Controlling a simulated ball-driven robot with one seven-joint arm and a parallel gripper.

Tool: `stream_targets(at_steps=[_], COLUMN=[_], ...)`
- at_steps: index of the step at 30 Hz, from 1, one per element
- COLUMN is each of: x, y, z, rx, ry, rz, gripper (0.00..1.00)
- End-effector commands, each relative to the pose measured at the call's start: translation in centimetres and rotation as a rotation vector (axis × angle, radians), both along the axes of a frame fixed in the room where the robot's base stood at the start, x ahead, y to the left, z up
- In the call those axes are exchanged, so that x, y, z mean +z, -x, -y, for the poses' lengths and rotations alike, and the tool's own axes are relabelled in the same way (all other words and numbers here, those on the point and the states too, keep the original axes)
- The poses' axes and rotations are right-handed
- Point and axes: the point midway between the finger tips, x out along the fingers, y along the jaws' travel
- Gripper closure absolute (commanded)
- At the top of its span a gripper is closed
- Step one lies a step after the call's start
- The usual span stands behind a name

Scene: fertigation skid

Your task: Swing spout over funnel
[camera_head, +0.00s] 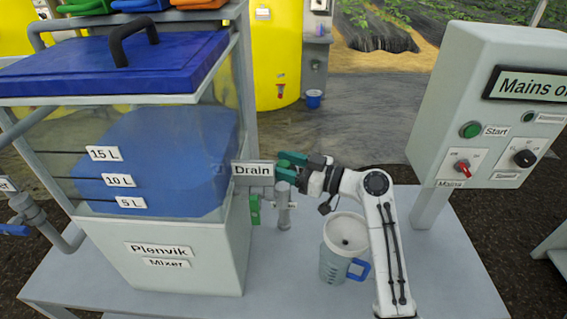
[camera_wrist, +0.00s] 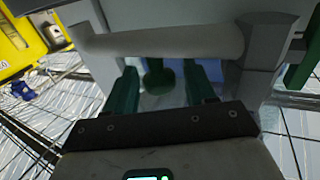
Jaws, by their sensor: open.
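The spout (camera_head: 283,210) is a grey pipe pointing down beside the mixer tank, under the Drain label (camera_head: 253,169). The funnel (camera_head: 347,232) is a pale cone sitting in the top of a grey jug (camera_head: 334,266) with a blue handle, right of the spout and apart from it. My gripper (camera_head: 290,161) has green fingers and is beside the top of the spout. In the wrist view my gripper (camera_wrist: 162,84) is open, fingers apart, with a grey pipe (camera_wrist: 165,42) across just beyond them. A green knob (camera_wrist: 160,78) shows between the fingers. Contact cannot be told.
The mixer tank (camera_head: 180,255) with a blue lid stands left. A green handle (camera_head: 255,211) is on its right side. The control box (camera_head: 495,105) stands right on a post. The bench (camera_head: 445,270) is clear right of my arm. A yellow tank (camera_head: 275,50) is behind.

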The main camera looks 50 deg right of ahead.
Motion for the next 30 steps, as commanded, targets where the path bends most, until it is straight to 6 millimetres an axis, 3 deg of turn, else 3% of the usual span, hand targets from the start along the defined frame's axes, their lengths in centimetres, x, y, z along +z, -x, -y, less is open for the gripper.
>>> stream_targets(at_steps=[9, 26, 30], x=[0.01, 0.01, 0.00], y=[-0.21, -0.17, -0.17], z=[-0.06, -0.05, -0.05], rx=[0.000, 0.000, 0.000], ry=[0.000, 0.000, 0.000], rz=[0.000, 0.000, 0.000], gripper=[0.46, 0.99, 1.00])
